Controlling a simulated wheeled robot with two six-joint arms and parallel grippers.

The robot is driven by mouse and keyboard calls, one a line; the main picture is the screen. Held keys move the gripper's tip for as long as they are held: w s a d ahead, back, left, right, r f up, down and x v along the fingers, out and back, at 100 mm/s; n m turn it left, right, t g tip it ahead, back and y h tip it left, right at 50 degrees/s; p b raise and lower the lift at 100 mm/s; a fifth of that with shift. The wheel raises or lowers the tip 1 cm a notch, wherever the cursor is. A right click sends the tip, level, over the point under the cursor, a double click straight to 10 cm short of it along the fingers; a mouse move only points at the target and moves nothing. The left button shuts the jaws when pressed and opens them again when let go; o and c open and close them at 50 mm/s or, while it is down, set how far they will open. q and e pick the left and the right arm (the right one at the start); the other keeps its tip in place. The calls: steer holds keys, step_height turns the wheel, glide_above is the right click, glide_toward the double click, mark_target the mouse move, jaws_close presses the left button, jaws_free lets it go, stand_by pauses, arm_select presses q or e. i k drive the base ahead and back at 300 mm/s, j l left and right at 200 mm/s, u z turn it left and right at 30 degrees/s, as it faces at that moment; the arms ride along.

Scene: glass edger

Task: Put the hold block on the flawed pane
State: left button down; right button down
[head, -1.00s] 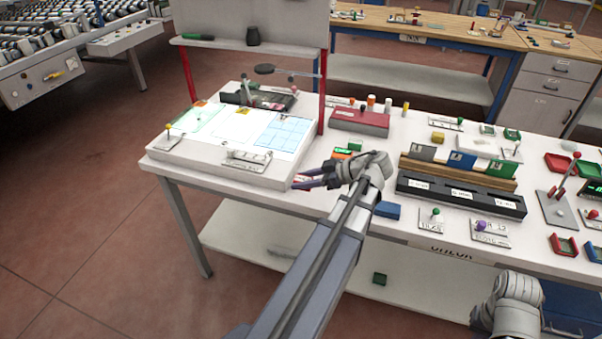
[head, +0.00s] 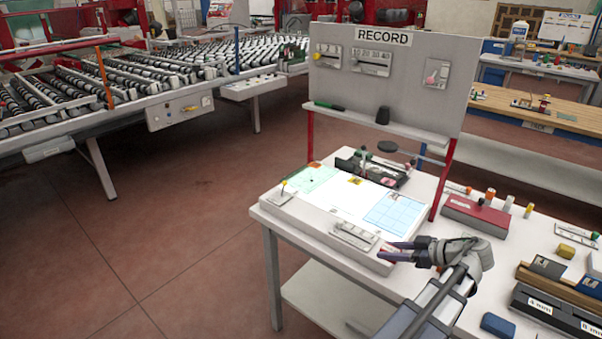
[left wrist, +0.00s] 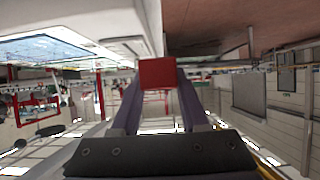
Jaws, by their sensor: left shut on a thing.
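My left gripper (head: 392,251) is shut on a small red block, seen end-on between the fingers in the left wrist view (left wrist: 158,73). I take this to be the hold block; no label on it is readable. In the head view the gripper is by the right front corner of a raised white board (head: 318,223), and the block hardly shows. I cannot tell whether it touches anything. No pane with a clear flaw can be made out. My right gripper is out of view.
Green, white and blue sheets (head: 392,211) lie on the board. A RECORD panel (head: 385,75) with a shelf stands behind it. A red box (head: 474,217) and a blue block (head: 497,326) are on the bench to the right. A roller conveyor (head: 200,70) stands at the back left.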

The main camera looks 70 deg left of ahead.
mark_target(310, 175)
steer(key=k+j, duration=0.1)
steer(key=j, duration=0.3)
steer(key=k+j+u, duration=0.1)
steer(key=j, duration=0.3)
steer(key=k+j, duration=0.15)
steer(key=j, duration=0.25)
steer(key=k+j, duration=0.1)
steer(key=j, duration=0.3)
steer(key=k+j+u, duration=0.1)
steer(key=j, duration=0.8)
steer(key=i+j+u, duration=0.15)
steer(key=j, duration=0.9)
